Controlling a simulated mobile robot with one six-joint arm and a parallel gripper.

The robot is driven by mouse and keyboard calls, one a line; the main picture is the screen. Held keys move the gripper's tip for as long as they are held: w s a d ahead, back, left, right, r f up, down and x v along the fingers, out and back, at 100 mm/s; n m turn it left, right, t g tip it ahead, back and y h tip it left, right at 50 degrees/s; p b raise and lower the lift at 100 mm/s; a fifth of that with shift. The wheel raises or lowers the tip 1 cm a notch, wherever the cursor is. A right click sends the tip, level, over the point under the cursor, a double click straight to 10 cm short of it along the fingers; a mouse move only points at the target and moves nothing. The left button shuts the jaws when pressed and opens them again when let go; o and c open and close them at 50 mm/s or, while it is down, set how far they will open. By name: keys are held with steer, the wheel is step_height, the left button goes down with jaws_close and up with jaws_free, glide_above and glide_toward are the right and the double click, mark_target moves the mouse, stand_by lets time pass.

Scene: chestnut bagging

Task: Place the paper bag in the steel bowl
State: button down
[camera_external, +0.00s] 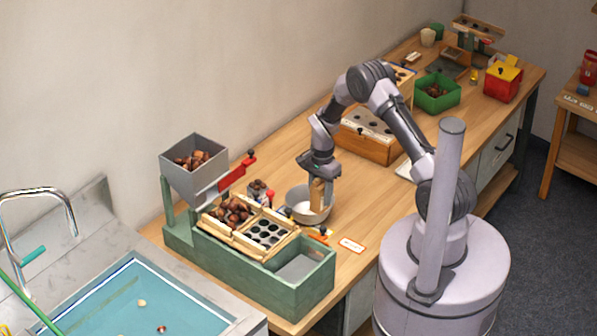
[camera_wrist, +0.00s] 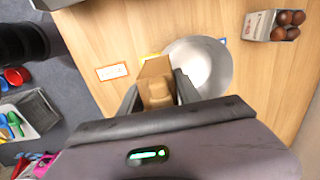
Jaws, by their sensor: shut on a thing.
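The brown paper bag (camera_external: 318,198) is upright in my gripper (camera_external: 321,182), which is shut on it. In the wrist view the bag (camera_wrist: 156,70) sits between the two dark fingers of the gripper (camera_wrist: 160,92). The steel bowl (camera_external: 298,197) stands on the wooden bench. In the external view the bag covers part of the bowl's right side. In the wrist view the bowl (camera_wrist: 210,65) looks empty, and the bag is at its left rim. I cannot tell how high the bag's base is, or whether it touches the bowl.
A green sorting station (camera_external: 250,270) with a grey chestnut hopper (camera_external: 190,180) stands left of the bowl. A small container of chestnuts (camera_wrist: 262,26) is near the bowl. An orange-edged card (camera_external: 352,245) lies on the bench. A wooden box (camera_external: 370,147) stands behind the arm.

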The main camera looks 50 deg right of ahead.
steer(key=shift+f, duration=0.1)
steer(key=shift+f+b, duration=0.4)
steer(key=shift+b, duration=0.15)
steer(key=c, duration=0.8)
jaws_free()
steer(key=shift+c, duration=0.2)
